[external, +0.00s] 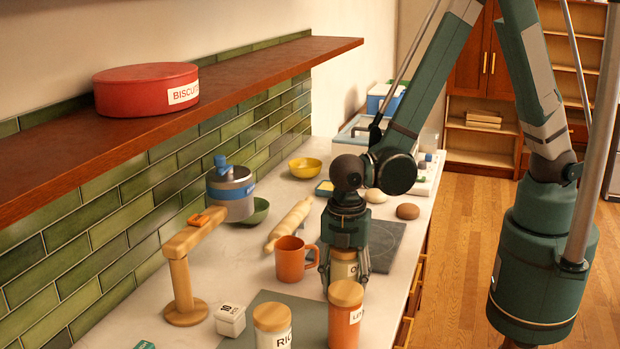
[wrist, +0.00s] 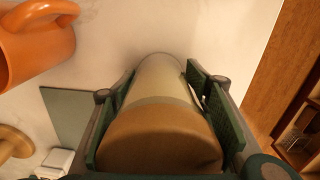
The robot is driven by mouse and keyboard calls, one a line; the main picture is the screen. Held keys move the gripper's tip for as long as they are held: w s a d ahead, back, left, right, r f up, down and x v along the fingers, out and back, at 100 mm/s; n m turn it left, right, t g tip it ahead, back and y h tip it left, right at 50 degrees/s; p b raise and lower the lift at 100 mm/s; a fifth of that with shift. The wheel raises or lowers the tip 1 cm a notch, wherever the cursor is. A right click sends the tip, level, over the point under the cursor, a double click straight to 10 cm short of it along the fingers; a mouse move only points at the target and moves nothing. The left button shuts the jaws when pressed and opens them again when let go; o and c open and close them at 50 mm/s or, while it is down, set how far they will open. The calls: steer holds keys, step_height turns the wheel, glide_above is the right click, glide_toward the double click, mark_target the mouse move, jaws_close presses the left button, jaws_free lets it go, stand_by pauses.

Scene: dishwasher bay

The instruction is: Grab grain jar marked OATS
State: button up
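The jar with a tan lid and a pale label (external: 344,270) stands under my gripper in the external view; only the start of its word, which looks like an O, shows. My gripper (external: 345,278) points down with its fingers on either side of this jar. In the wrist view the jar's brown lid (wrist: 160,138) and pale body lie between the two green finger pads (wrist: 165,115). A narrow gap shows beside the body at the right pad. I cannot tell whether the pads press on the lid.
An orange jar marked LE (external: 345,318) stands close in front, with a RIC jar (external: 273,328) to its left. An orange mug (external: 292,261) is close left of my gripper. A wooden stand (external: 183,270), a small white box (external: 230,320) and a rolling pin (external: 290,224) are further left.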

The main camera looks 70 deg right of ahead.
mark_target(345, 250)
steer(key=c, duration=0.6)
steer(key=shift+o, duration=0.2)
steer(key=shift+r, duration=0.1)
steer(key=shift+r, duration=4.9)
